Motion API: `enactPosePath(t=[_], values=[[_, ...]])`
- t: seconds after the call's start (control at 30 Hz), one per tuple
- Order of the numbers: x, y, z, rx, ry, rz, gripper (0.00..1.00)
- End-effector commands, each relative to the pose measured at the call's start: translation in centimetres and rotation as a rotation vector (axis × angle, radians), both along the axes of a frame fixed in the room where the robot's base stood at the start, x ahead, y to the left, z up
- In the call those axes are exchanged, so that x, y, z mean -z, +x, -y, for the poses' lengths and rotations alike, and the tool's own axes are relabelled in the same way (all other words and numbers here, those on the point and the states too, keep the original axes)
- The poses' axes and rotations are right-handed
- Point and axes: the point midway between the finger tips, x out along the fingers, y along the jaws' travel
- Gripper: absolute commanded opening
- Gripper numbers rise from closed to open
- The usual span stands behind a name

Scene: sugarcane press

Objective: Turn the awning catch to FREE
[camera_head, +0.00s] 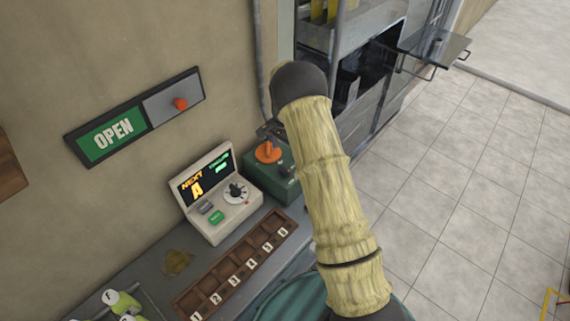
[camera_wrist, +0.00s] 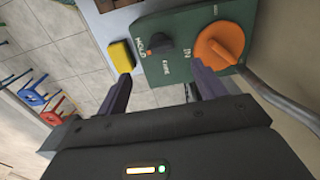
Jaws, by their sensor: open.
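A green control box (camera_wrist: 215,75) fills the upper middle of the wrist view. On it is a small black knob (camera_wrist: 162,46), with HOLD lettered beside it and a second word, probably FREE, below. Which word it points to is hard to tell. A large orange knob (camera_wrist: 219,48) sits to its right. My gripper (camera_wrist: 161,72) is open, one dark purple finger on each side of the space in front of the black knob, with nothing between them. In the head view, the green box (camera_head: 285,178) and orange knob (camera_head: 268,152) show left of my arm, which hides part of the box.
A yellow block (camera_wrist: 121,55) is beside the left finger, and a grey bar (camera_wrist: 275,95) runs at the right. A beige console (camera_head: 222,205), a numbered wooden tray (camera_head: 215,290) and an OPEN sign (camera_head: 112,134) are left of the box.

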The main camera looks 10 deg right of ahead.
Motion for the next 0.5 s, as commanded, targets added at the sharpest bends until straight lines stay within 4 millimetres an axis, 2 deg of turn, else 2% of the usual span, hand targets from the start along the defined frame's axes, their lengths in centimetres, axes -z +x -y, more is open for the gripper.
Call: enactPosePath(t=[0.5], values=[[7.9,0.0,0.0,0.000,0.000,-0.001,0.69]])
